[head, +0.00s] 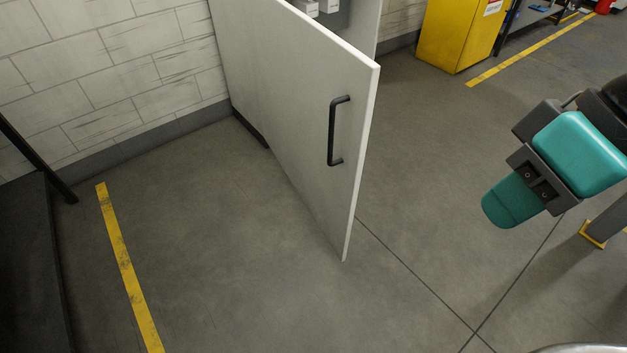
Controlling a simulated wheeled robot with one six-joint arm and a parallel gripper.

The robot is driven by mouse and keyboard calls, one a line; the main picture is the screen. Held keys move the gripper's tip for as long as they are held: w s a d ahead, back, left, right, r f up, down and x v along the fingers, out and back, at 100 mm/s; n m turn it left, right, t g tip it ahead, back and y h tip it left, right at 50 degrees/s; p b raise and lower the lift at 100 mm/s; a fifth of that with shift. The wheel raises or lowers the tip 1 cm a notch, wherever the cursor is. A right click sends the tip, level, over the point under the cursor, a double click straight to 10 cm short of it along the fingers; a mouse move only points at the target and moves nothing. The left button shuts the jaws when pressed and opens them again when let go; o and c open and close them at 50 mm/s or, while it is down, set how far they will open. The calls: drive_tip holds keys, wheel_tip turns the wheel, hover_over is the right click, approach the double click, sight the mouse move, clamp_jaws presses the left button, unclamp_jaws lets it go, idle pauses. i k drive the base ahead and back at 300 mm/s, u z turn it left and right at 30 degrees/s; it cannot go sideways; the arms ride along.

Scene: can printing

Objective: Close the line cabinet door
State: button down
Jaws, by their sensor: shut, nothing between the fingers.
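The line cabinet door (290,110) is a pale grey panel in the middle of the head view. It stands open, swung out from the wall, with its free edge towards me. A black bar handle (333,132) is fixed upright near that free edge. Part of the cabinet inside (337,17) shows above the door, with small white items; the rest is hidden behind the door. My gripper (512,203), teal and dark grey, is at the right, well apart from the door and handle. Its fingers are together and hold nothing.
A yellow cabinet (455,35) stands at the back right, near a dark bench (535,15). A black frame (30,240) is at the far left. A yellow floor line (128,268) runs left of the door. The floor around the door is clear.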

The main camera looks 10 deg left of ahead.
sight(316, 92)
drive_tip(key=u, duration=0.9)
drive_tip(key=i, duration=0.95)
drive_tip(key=z, duration=0.05)
